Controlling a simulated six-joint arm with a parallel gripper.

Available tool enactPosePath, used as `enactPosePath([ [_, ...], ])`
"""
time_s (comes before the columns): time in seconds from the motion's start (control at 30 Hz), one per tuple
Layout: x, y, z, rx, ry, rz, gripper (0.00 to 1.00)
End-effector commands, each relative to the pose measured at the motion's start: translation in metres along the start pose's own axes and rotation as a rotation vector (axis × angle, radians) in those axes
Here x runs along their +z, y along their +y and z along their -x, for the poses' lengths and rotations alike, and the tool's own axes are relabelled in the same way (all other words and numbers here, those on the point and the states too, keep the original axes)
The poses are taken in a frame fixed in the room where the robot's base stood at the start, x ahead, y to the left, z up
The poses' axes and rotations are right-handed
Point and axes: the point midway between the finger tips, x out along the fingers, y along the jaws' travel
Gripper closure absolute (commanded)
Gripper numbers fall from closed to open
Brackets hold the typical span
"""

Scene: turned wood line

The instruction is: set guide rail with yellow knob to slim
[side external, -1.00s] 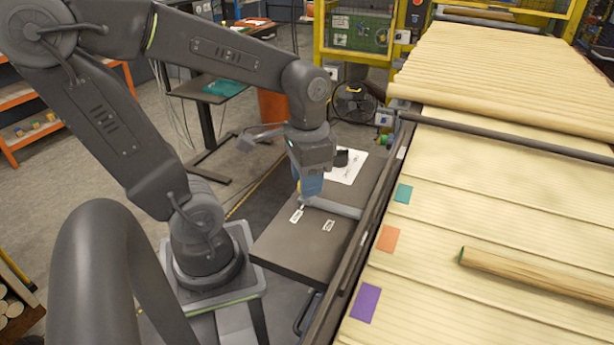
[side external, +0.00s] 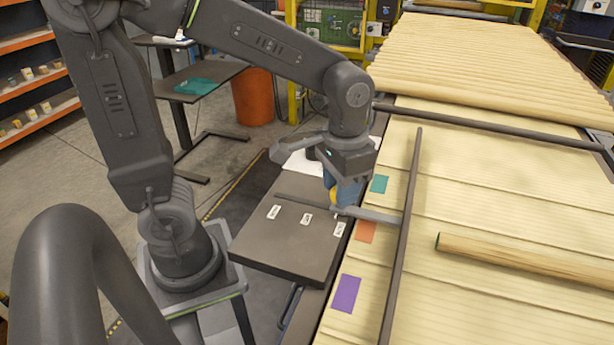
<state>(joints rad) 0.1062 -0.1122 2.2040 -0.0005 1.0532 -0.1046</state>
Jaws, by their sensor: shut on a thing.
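My gripper (side external: 343,192) points down, its blue fingers shut on the yellow knob (side external: 334,196), which they partly hide. The knob sits at the left end of a light grey bar (side external: 372,215). The bar runs right to the guide rail (side external: 403,232), a long dark rail lying over the belt's slats. Three small white labels lie in a row on the dark plate: a left one (side external: 273,212), a middle one (side external: 306,219) and a right one (side external: 340,229). Their print is too small to read. The knob is above the right label, closest to it of the three.
The pale slatted belt (side external: 480,190) carries a wooden rod (side external: 520,262) to the right of the rail. Teal (side external: 379,184), orange (side external: 366,232) and purple (side external: 345,293) patches mark its left side. The dark plate (side external: 275,250) is otherwise clear at its front.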

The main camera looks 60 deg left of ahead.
Motion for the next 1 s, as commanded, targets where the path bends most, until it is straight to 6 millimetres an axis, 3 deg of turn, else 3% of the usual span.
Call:
enactPosePath([
  [0.13,-0.0130,0.0118,0.0011,0.000,0.009,0.000,1.00],
  [0.47,-0.0153,0.0148,0.0014,0.006,0.012,0.002,1.00],
  [0.5,-0.0152,0.0150,0.0014,0.007,0.012,0.002,0.61],
  [0.73,-0.0139,0.0139,0.0009,0.003,0.008,0.001,0.40],
  [1.0,-0.0133,0.0132,0.0021,0.001,0.006,0.002,0.40],
])
